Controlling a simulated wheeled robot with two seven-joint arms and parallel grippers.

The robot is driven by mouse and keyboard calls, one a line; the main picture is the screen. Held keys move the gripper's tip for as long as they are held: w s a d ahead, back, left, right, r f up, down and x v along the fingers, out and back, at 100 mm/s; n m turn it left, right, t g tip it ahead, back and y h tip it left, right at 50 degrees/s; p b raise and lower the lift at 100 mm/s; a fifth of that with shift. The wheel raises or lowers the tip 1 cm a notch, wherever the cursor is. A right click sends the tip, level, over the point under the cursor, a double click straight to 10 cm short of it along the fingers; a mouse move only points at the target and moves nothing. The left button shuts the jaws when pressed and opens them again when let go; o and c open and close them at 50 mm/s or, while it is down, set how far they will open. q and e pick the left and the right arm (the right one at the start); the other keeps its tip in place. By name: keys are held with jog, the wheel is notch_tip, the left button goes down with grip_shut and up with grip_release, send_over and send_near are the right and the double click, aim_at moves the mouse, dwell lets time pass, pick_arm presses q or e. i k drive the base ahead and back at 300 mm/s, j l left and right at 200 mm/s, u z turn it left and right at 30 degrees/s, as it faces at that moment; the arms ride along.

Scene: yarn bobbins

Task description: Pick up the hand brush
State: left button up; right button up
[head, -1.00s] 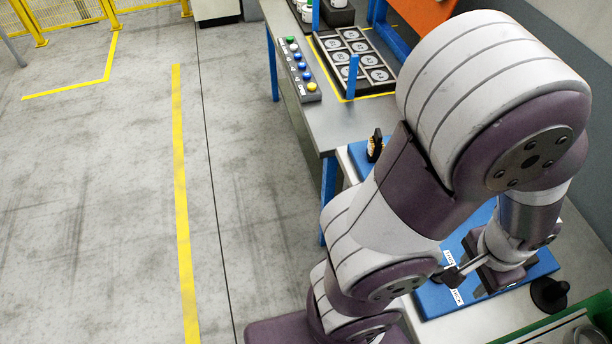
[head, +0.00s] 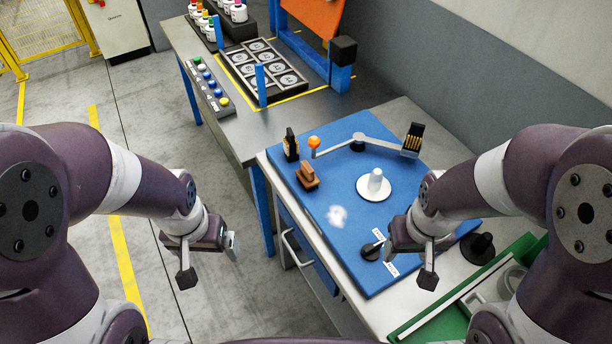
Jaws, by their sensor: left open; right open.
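Two small items at the far left of the blue mat (head: 335,190) could be the hand brush, and I cannot tell for sure which. One is a black upright piece with tan, bristle-like sides (head: 291,146). The other is a brown block with a raised grip (head: 307,178), just nearer. Both stand free of my grippers. My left gripper (head: 209,262) is open and empty, over the floor left of the bench. My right gripper (head: 407,262) is open and empty, in front of the mat's near right part.
A lever arm with an orange knob (head: 313,142) and a black pin holder (head: 413,138) spans the mat's back. A white spindle (head: 375,186), a white fluffy tuft (head: 337,216) and a black knob (head: 370,251) are on the mat. A green tray (head: 440,310) lies right.

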aim_at(305, 175)
jog(key=i+j, duration=0.2)
jog(key=i+j+z, duration=0.15)
jog(key=j, duration=0.25)
jog(key=i+j, duration=0.2)
jog(key=j, duration=0.15)
jog(key=i+j+z, duration=0.1)
jog(key=j, duration=0.25)
jog(key=i+j+z, duration=0.1)
jog(key=i+j, duration=0.1)
jog(key=j, duration=0.1)
